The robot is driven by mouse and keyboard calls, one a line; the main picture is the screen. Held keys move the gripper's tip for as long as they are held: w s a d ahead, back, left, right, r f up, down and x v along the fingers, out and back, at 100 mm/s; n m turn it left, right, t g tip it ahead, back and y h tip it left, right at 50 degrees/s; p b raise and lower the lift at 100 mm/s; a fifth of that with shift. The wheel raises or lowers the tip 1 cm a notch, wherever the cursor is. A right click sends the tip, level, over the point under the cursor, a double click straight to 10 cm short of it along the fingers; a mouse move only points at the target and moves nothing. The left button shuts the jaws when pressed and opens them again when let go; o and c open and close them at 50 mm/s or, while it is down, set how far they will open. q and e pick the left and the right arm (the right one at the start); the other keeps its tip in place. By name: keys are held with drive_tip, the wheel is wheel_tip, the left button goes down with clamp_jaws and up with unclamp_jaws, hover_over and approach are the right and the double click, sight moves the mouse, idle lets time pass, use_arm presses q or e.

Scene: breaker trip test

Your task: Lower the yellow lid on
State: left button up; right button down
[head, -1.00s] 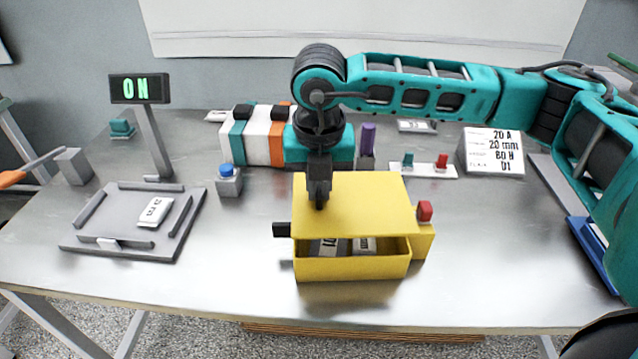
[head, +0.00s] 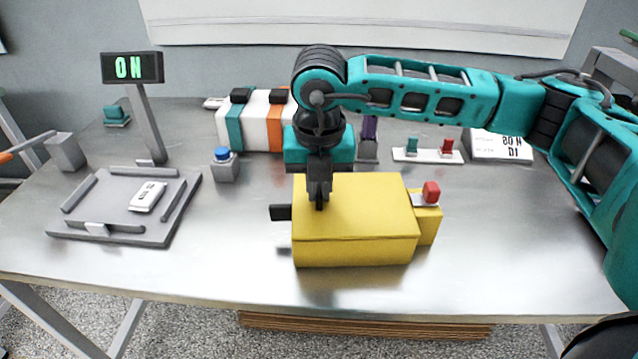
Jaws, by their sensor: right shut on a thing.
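The yellow lid (head: 365,205) lies flat over the yellow box (head: 355,252) at the front middle of the bench. Its front edge meets the box's front wall with only a thin line between them, and the inside of the box is hidden. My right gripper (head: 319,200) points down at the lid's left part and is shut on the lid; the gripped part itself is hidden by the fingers. A black piece (head: 281,212) sticks out from the box's left side. A red button (head: 431,192) sits on a yellow block at its right side. My left gripper is not in view.
A grey tray (head: 85,228) holding a white labelled piece (head: 148,196) lies on the left. A red-and-teal switch plate (head: 428,155) is at the back right. The front right bench is clear.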

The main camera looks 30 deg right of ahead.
drive_tip(key=c, duration=1.1)
unclamp_jaws()
use_arm(q)
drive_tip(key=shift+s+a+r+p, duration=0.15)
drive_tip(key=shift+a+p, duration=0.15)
drive_tip(key=shift+p, duration=0.25)
use_arm(e)
wheel_tip(320, 180, up, 13)
drive_tip(key=s, duration=0.1)
drive_tip(key=shift+s+a, duration=0.4)
drive_tip(key=shift+f, duration=0.15)
